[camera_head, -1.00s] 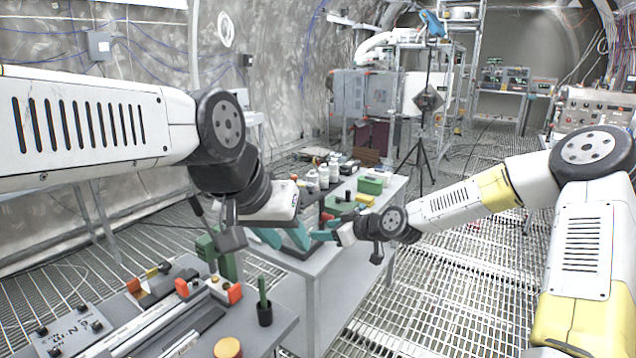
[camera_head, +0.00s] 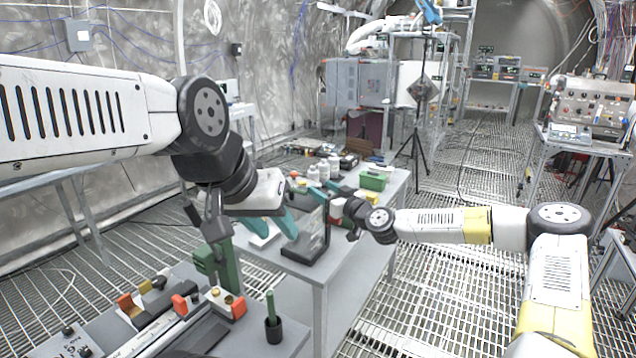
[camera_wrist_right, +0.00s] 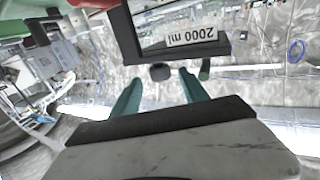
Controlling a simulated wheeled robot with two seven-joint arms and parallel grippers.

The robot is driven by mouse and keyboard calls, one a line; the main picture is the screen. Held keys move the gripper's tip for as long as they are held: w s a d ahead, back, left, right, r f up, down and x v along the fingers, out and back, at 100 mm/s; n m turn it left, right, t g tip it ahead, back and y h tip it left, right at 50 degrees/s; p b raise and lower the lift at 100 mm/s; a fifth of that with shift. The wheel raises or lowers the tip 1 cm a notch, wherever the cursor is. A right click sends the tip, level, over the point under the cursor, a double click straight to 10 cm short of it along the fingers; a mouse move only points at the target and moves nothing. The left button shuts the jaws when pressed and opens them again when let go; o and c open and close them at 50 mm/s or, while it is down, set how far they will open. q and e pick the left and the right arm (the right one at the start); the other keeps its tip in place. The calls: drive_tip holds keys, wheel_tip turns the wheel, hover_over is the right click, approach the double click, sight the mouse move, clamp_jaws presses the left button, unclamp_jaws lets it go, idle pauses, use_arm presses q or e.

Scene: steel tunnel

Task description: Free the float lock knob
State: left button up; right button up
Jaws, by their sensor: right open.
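A dark rounded knob-like part (camera_wrist_right: 160,72) shows in the right wrist view, just beyond and between my right gripper's teal fingertips. I cannot tell if it is the float lock knob. My right gripper (camera_wrist_right: 160,88) is open and seems empty. A dark frame (camera_wrist_right: 128,42) with an upside-down "2000 ml" label (camera_wrist_right: 192,35) lies above the knob-like part in that view. In the head view, a clear piece on a black base (camera_head: 303,252) stands at the near table's end. My left gripper (camera_head: 270,226) has its teal fingers apart beside it.
The grey table (camera_head: 352,240) carries white bottles (camera_head: 323,172) and a green box (camera_head: 373,180) further back. Grated floor (camera_head: 450,290) is open to the right.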

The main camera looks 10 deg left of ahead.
sight(313, 184)
drive_tip(key=x, duration=0.6)
drive_tip(key=shift+w+a, duration=0.1)
drive_tip(key=shift+a, duration=0.1)
clamp_jaws()
